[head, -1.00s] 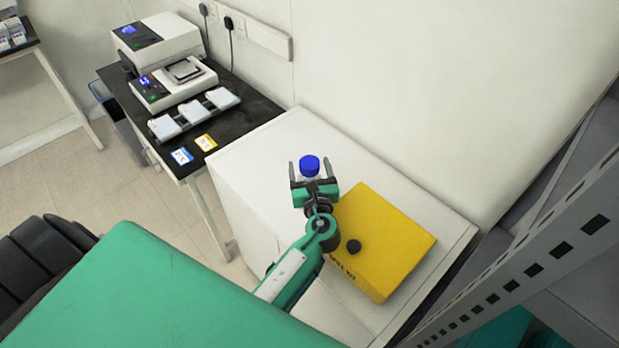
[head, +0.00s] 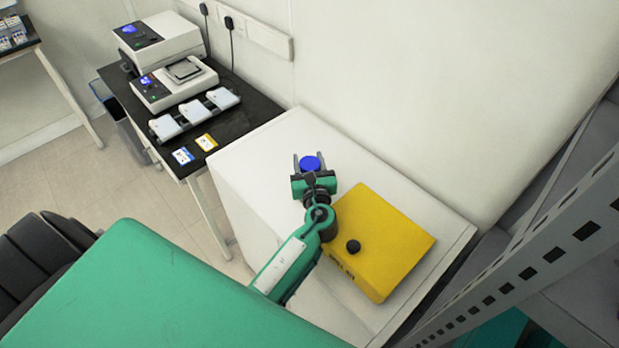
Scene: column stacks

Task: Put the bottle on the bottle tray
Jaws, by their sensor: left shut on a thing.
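The bottle shows as a round blue cap (head: 312,162) above the white bench top; its body is mostly hidden under the cap and by the gripper. My left gripper (head: 309,161) has one finger on each side of the bottle and is shut on it. I cannot tell whether the bottle still touches the bench. I cannot make out a bottle tray for certain. My right gripper is not in view.
A yellow box (head: 385,238) with a black knob lies on the white bench (head: 250,165), close right of my left arm. A black table (head: 240,124) with white devices stands at the left. A wall is behind, and a perforated grey metal upright (head: 540,255) rises at the right.

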